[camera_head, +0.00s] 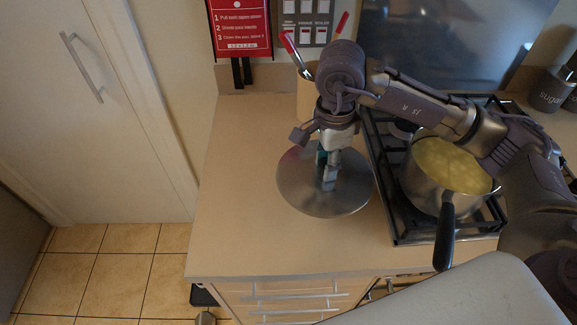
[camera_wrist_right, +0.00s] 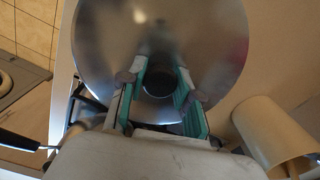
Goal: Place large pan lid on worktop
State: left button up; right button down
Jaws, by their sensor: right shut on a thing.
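The large pan lid (camera_head: 297,188) is a round shiny metal disc over the worktop (camera_head: 235,220), left of the hob. My right gripper (camera_head: 328,178) comes down from above onto the lid's middle and is shut on its knob. In the right wrist view the lid (camera_wrist_right: 100,45) fills the upper middle, and the dark knob shows between the green-padded fingers (camera_wrist_right: 160,88) of my gripper. I cannot tell whether the lid touches the worktop or hangs just above it. My left gripper is not in view.
A pan (camera_head: 421,190) of yellowish food stands on the gas hob (camera_head: 385,170), its black handle (camera_head: 445,235) pointing to the front. A utensil pot (camera_head: 305,98) stands behind the lid. Bare worktop lies left and in front of the lid. A sugar canister (camera_head: 548,92) stands at the right.

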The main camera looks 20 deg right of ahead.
aim_at(288, 160)
jog(key=w+a+f, duration=0.1)
jog(key=w+a, duration=0.1)
jog(key=w+a+f+p, duration=0.1)
jog(key=w+a+f, duration=0.1)
jog(key=w+a+f+p, duration=0.1)
jog(key=a, duration=0.1)
jog(key=shift+w+f, duration=0.4)
notch_tip(288, 160, down, 4)
jog(key=shift+r+p, duration=0.15)
jog(key=shift+p, duration=0.95)
jog(key=shift+f, duration=0.3)
jog(key=c, duration=0.8)
grip_release()
jog(key=shift+r, duration=0.25)
jog(key=shift+r+b, duration=0.3)
jog(key=shift+b, duration=0.05)
notch_tip(288, 160, up, 11)
jog(key=b, duration=0.3)
jog(key=shift+r, duration=0.1)
